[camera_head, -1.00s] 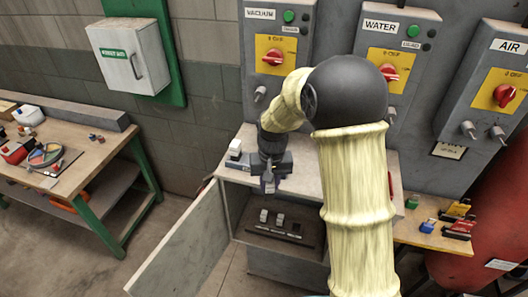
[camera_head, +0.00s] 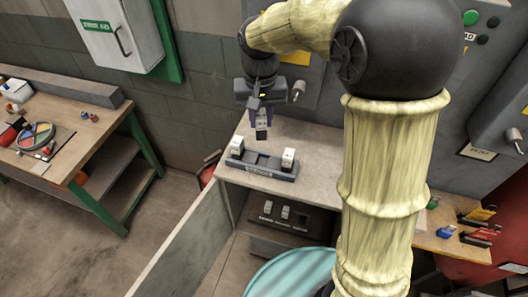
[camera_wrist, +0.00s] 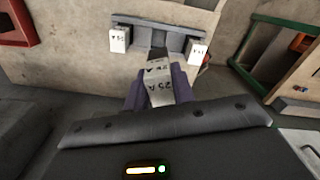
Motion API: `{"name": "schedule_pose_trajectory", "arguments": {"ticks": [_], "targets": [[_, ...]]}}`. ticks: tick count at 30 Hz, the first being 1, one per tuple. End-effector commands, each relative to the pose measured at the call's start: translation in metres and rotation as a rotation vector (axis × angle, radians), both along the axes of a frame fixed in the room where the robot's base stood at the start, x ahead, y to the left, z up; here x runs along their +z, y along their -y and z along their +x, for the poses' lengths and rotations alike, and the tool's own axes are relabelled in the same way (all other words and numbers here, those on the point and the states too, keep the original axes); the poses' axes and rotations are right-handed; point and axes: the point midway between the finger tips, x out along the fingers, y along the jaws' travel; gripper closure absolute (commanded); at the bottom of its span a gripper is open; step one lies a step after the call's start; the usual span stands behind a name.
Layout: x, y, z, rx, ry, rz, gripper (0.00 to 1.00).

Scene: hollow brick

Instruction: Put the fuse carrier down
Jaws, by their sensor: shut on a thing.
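My gripper (camera_head: 260,108) is shut on a small white and grey fuse carrier (camera_head: 262,128). In the wrist view the carrier (camera_wrist: 158,86) shows a "25 A" mark between the purple fingers (camera_wrist: 158,98). It is held in the air above a grey rack (camera_head: 262,172) on the cabinet top, apart from it. The rack carries a white fuse carrier at its left end (camera_head: 237,147) and another at its right end (camera_head: 288,158). The middle of the rack is empty. Both end carriers also show in the wrist view, left (camera_wrist: 118,39) and right (camera_wrist: 196,51).
The cabinet top (camera_head: 320,150) is clear around the rack. The cabinet door (camera_head: 190,240) stands open, with a dark strip of small carriers (camera_head: 288,217) inside. A bench (camera_head: 60,170) stands left. Coloured small parts (camera_head: 475,235) lie on a wooden shelf at right.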

Motion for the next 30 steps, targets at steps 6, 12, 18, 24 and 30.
{"name": "schedule_pose_trajectory", "arguments": {"ticks": [6, 12, 18, 24, 30], "targets": [[0.001, 0.006, 0.001, -0.014, 0.001, 0.0, 1.0], [-0.002, 0.011, 0.003, -0.025, -0.002, -0.001, 1.0], [-0.032, 0.01, 0.001, -0.022, -0.006, -0.002, 1.0], [-0.059, 0.006, 0.001, -0.015, -0.002, -0.001, 1.0], [-0.062, 0.006, 0.002, -0.014, 0.001, 0.0, 1.0]]}}
